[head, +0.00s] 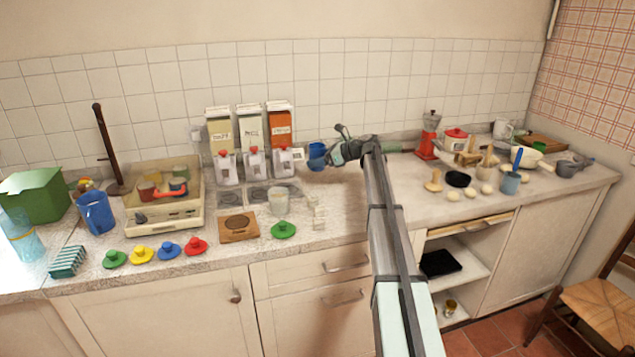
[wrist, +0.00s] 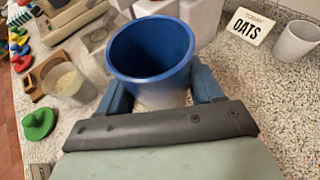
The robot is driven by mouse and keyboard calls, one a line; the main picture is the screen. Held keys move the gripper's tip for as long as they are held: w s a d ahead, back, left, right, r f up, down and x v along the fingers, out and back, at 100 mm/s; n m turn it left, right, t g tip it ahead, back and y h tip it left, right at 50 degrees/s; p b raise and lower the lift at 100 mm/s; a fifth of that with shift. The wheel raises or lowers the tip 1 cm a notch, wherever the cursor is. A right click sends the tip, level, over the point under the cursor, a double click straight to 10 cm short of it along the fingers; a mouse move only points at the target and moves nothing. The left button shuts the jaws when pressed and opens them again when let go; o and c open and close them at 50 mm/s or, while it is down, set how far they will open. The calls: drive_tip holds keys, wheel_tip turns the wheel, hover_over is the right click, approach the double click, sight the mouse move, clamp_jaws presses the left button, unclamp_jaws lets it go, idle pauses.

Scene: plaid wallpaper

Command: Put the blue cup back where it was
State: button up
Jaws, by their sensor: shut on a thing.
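The blue cup (head: 316,150) is in my gripper (head: 338,154), just right of the white jars at the back of the counter. In the wrist view the blue cup (wrist: 150,48) has its open mouth toward the camera and looks empty. My gripper (wrist: 162,90) has a finger on each side of the cup and is shut on it. The cup's lower part is partly hidden, and I cannot tell whether its base touches the counter.
White jars (head: 255,163) and tall cartons (head: 250,128) stand left of the cup. An OATS card (wrist: 247,27) and a white cup (wrist: 296,41) are to the right in the wrist view. A glass (head: 279,203) and green lid (head: 284,230) lie nearer the front.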

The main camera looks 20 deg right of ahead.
drive_tip(key=shift+f, duration=3.85)
drive_tip(key=shift+f, duration=0.1)
drive_tip(key=o, duration=1.1)
drive_tip(key=v, duration=1.2)
drive_tip(key=shift+s, duration=0.1)
